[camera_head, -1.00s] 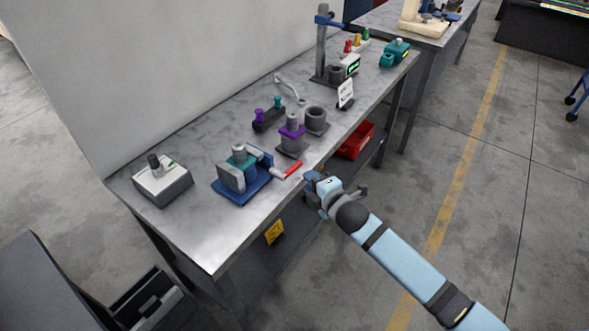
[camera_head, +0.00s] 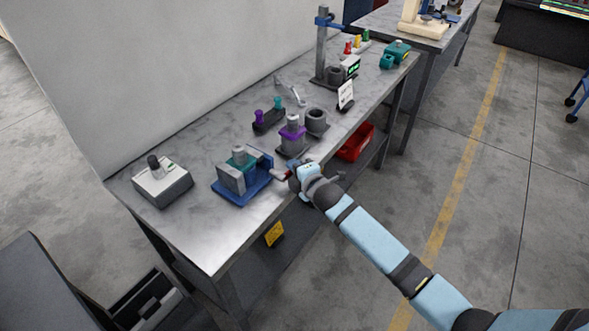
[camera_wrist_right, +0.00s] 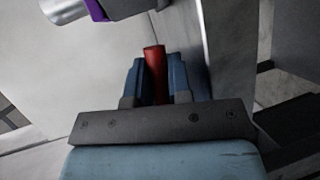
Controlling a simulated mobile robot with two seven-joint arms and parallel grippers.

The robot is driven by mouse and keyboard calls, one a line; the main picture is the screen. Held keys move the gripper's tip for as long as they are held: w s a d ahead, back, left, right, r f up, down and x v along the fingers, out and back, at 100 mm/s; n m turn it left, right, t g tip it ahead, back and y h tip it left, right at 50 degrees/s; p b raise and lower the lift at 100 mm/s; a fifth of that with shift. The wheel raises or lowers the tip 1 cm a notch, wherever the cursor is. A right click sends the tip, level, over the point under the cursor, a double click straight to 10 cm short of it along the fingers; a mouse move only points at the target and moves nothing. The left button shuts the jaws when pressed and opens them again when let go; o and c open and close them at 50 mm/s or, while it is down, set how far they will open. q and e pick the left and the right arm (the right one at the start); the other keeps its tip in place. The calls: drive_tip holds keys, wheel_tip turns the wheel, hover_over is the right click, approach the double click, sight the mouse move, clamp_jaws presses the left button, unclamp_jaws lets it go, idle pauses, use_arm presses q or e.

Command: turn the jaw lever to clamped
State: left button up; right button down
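The jaw lever is on a blue vise (camera_head: 243,187) with grey jaws, near the front edge of the bench. The lever's red handle (camera_head: 281,175) points right, toward the bench's front edge, and is partly hidden by my right gripper (camera_head: 291,173). In the right wrist view, the red handle (camera_wrist_right: 155,75) stands between the two blue fingers of the right gripper (camera_wrist_right: 157,80). The fingers are close on both sides of it and look shut on it. A teal part (camera_head: 240,160) with a grey top sits between the jaws. My left gripper is not in view.
A purple-banded grey fixture (camera_head: 292,137) and a grey cup (camera_head: 316,121) stand right of the vise. A grey box with a black knob (camera_head: 162,184) stands left. A red bin (camera_head: 355,142) is below.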

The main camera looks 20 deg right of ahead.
drive_tip(key=shift+r+n+t, duration=0.4)
drive_tip(key=shift+n+t, duration=0.1)
drive_tip(key=shift+n, duration=0.2)
drive_tip(key=c, duration=1.3)
unclamp_jaws()
drive_tip(key=shift+c, duration=0.2)
drive_tip(key=v, duration=1.4)
drive_tip(key=shift+w+a+r, duration=0.1)
